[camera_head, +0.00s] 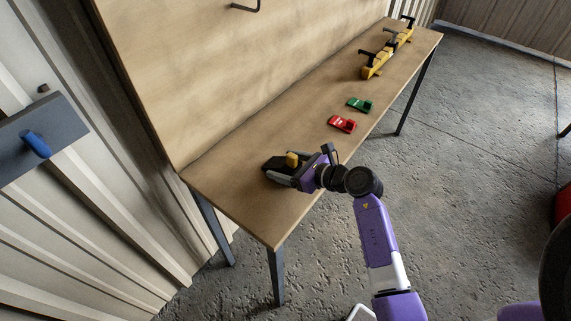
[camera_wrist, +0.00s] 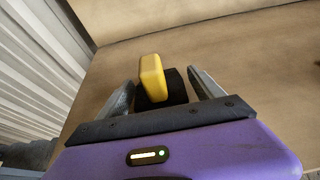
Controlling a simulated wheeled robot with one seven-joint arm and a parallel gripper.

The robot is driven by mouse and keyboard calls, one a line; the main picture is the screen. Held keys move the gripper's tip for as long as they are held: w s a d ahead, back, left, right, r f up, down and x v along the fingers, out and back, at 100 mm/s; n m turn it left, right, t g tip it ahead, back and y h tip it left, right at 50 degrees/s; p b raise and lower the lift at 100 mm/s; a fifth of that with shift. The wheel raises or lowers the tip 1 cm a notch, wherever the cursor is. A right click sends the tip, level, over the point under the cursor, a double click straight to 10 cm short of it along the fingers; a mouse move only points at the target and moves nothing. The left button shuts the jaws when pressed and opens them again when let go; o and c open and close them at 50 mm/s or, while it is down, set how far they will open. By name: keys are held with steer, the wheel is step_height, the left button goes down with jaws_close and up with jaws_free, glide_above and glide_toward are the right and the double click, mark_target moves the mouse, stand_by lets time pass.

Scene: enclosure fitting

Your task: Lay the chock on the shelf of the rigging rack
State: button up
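A yellow and black block, which looks like the chock (camera_head: 292,159), stands on the wooden bench top near its near-left end. In the wrist view the chock (camera_wrist: 153,78) shows a yellow upright part in front of a black part. My gripper (camera_head: 281,172) is low over the bench with its fingers on either side of the block. In the wrist view my gripper (camera_wrist: 160,80) is open, with a visible gap between the right finger and the block. Whether the left finger touches it I cannot tell. No shelf of a rigging rack can be made out for certain.
The bench top (camera_head: 235,195) also bears a red piece (camera_head: 342,124), a green piece (camera_head: 360,104) and a long yellow fixture with black handles (camera_head: 378,64) farther back. A tall wooden panel (camera_head: 200,70) rises behind it.

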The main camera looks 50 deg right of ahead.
steer(key=shift+r, duration=0.2)
steer(key=v, duration=1.2)
steer(key=shift+b, duration=0.35)
steer(key=s+a+r+m+t+y, duration=0.25)
steer(key=a+r+m, duration=0.25)
steer(key=a, duration=0.5)
steer(key=s+a+r+m+t+y, duration=0.1)
steer(key=a+r+m+t, duration=0.35)
steer(key=a, duration=0.55)
steer(key=s+a+f+m+g+h, duration=0.1)
steer(key=s+m+g+h, duration=0.1)
steer(key=s+m, duration=0.6)
steer(key=s+a+f+m+g+h, duration=0.1)
steer(key=s+m, duration=0.7)
steer(key=m, duration=1.1)
steer(key=g+h, duration=0.1)
steer(key=g, duration=0.1)
steer(key=shift+a+f+g, duration=0.4)
